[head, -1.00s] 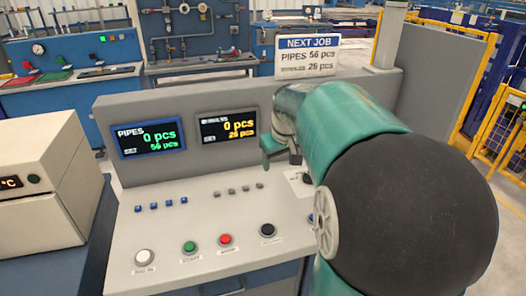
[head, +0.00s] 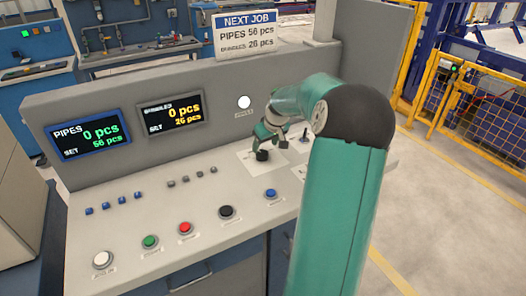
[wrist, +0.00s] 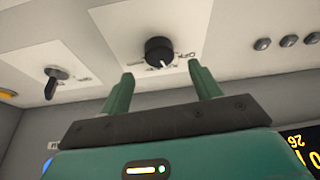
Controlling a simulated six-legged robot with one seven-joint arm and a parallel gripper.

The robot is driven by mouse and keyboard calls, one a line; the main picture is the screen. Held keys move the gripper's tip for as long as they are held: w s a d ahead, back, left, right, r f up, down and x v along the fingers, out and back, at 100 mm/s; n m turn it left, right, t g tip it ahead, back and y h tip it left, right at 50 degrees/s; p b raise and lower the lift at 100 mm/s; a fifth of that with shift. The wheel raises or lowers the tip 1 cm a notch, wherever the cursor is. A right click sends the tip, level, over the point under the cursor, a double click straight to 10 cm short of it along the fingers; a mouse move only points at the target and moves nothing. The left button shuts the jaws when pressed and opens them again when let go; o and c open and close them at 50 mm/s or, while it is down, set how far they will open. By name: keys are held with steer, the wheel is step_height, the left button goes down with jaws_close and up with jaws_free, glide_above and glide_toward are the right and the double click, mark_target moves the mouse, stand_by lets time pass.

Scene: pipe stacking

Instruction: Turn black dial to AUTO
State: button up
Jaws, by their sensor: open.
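The black dial (head: 262,155) stands on a white plate at the right part of the console in the head view. In the wrist view the dial (wrist: 158,50) is a round black knob with a white pointer mark facing the lower right. Lettering beside it is partly hidden by a finger and too small to read surely. My gripper (head: 270,137) is just above and behind the dial in the head view. In the wrist view my gripper (wrist: 162,76) is open and empty, its green fingers on either side below the dial, which appears beyond the tips.
A small lever switch (wrist: 56,80) is beside the dial on its own plate. Blue (head: 270,194), black (head: 227,212), red (head: 185,228), green (head: 150,242) and white (head: 102,259) buttons line the console front. The upright panel with displays (head: 88,134) stands behind.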

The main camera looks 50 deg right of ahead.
mark_target(262, 153)
steer(key=x, duration=0.5)
steer(key=shift+c, duration=0.4)
steer(key=c, duration=0.9)
